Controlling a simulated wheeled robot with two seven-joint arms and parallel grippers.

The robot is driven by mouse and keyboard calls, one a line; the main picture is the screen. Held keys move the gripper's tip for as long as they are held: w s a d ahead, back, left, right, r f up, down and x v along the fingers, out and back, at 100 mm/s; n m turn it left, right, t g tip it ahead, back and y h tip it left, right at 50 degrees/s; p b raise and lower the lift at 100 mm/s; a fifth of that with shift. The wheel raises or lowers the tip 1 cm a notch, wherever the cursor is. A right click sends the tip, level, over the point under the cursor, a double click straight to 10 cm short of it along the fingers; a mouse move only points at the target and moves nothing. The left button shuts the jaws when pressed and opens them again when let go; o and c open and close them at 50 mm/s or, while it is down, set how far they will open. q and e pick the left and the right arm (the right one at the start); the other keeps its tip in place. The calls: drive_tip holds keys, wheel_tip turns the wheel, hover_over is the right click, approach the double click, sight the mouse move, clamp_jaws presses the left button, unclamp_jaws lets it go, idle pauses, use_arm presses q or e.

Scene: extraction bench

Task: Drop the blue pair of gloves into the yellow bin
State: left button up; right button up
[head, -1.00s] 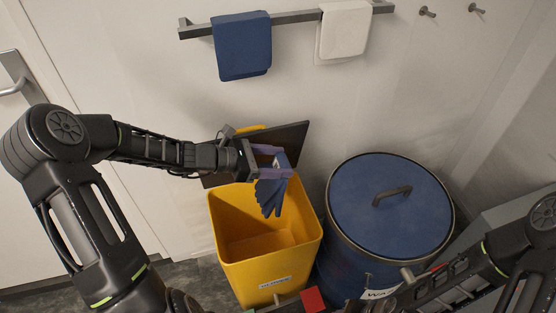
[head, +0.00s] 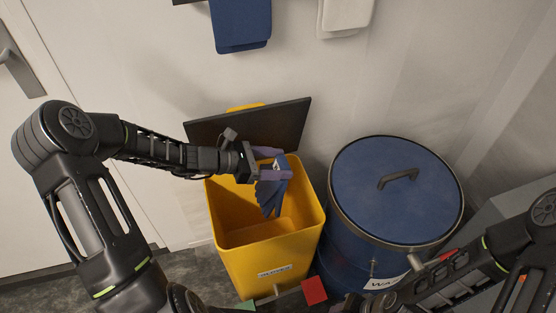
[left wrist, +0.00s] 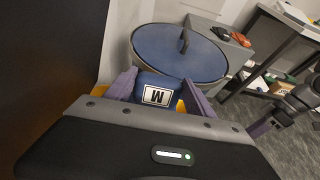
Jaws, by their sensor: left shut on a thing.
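The yellow bin (head: 265,262) stands on the floor against the wall, its dark lid (head: 290,122) tilted up at the back. My left gripper (head: 270,164) is over the bin's opening and is shut on the blue gloves (head: 270,198). The gloves hang down from the jaws, fingers lowest, over the opening. In the left wrist view the gloves (left wrist: 160,88) show as a blue patch with a white "M" label between the purple fingers. My right arm comes in at the lower right of the head view; its gripper's fingertips are not clearly seen.
A blue drum (head: 393,190) with a handled lid stands just right of the bin. A blue towel (head: 240,24) and a white towel (head: 345,16) hang on the wall above. A red block-like item (head: 314,290) shows in front of the bin.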

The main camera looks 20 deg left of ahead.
use_arm(q)
drive_tip(key=shift+f+b, duration=1.35)
drive_tip(key=shift+f, duration=0.95)
drive_tip(key=o, duration=1.5)
drive_tip(key=shift+v, duration=3.9)
